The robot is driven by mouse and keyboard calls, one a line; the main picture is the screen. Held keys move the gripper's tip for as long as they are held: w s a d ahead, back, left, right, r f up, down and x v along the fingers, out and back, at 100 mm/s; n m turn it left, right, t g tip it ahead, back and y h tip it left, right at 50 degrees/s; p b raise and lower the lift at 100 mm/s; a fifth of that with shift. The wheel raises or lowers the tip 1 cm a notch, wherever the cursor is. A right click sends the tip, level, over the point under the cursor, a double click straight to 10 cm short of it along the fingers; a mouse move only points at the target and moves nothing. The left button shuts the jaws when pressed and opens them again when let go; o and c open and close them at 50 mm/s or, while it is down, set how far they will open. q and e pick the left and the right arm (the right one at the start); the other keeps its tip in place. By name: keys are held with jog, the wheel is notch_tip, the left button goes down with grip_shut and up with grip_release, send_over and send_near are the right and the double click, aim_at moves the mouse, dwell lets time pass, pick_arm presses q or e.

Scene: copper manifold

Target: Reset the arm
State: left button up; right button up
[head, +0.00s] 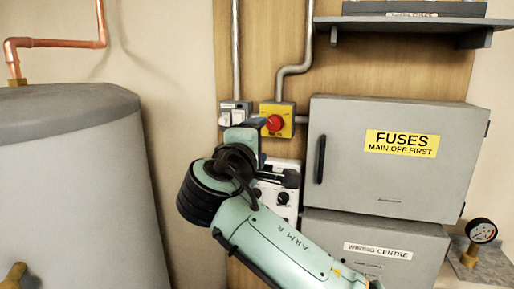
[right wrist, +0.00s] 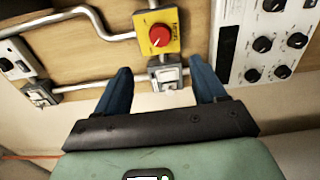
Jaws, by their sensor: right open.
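My right arm, marked "ARM R", reaches up across the head view. Its gripper (head: 258,128) is in front of the wall board beside a yellow switch box with a red rotary knob (head: 274,122). In the right wrist view the gripper (right wrist: 160,78) is open, with its two blue fingers spread and nothing held. A small grey switch box (right wrist: 166,76) shows between the fingers; I cannot tell how far off it is. The red knob (right wrist: 159,36) on its yellow box shows just above it. The head view shows the same grey switch box (head: 236,108). My left gripper is not in view.
A grey fuse cabinet (head: 350,190) is right of the arm, above a wiring centre box (head: 425,262). A white panel with black knobs (head: 285,210) is partly behind the arm. A grey tank (head: 70,160) stands left. A shelf (head: 410,24) is top right; a gauge (head: 481,231) lower right.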

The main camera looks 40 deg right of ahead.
jog(key=shift+s+a, duration=0.15)
jog(key=shift+s, duration=0.1)
dwell(0.3)
